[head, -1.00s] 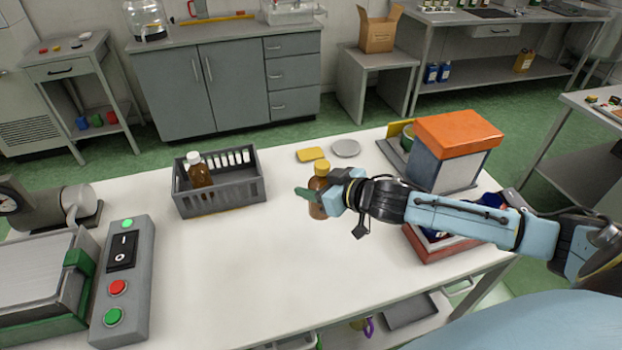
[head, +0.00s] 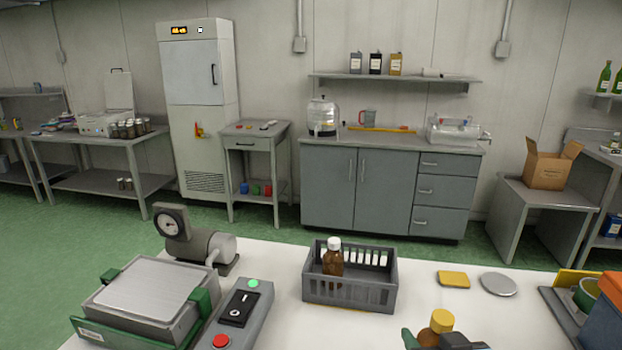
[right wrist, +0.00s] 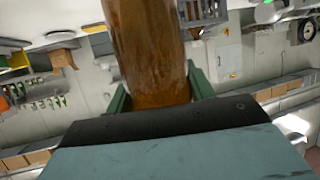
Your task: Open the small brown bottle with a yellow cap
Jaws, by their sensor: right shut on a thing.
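The small brown bottle with a yellow cap (head: 440,321) is at the bottom edge of the head view, cap on and upright. Its lower part is hidden there. My right gripper (head: 430,339) is partly cut off by the picture's edge and is shut on this bottle. In the right wrist view the brown bottle body (right wrist: 150,55) stands between the green fingers of the right gripper (right wrist: 158,92); the cap is out of that view. I cannot tell whether the bottle touches the table. My left gripper is in neither view.
A grey crate (head: 345,293) holds a brown bottle with a white cap (head: 333,258). A yellow pad (head: 453,279) and a grey disc (head: 498,284) lie behind the held bottle. A switch box (head: 236,318) and a gauge device (head: 190,240) are at left. White table (head: 300,330) is bare around the crate's front.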

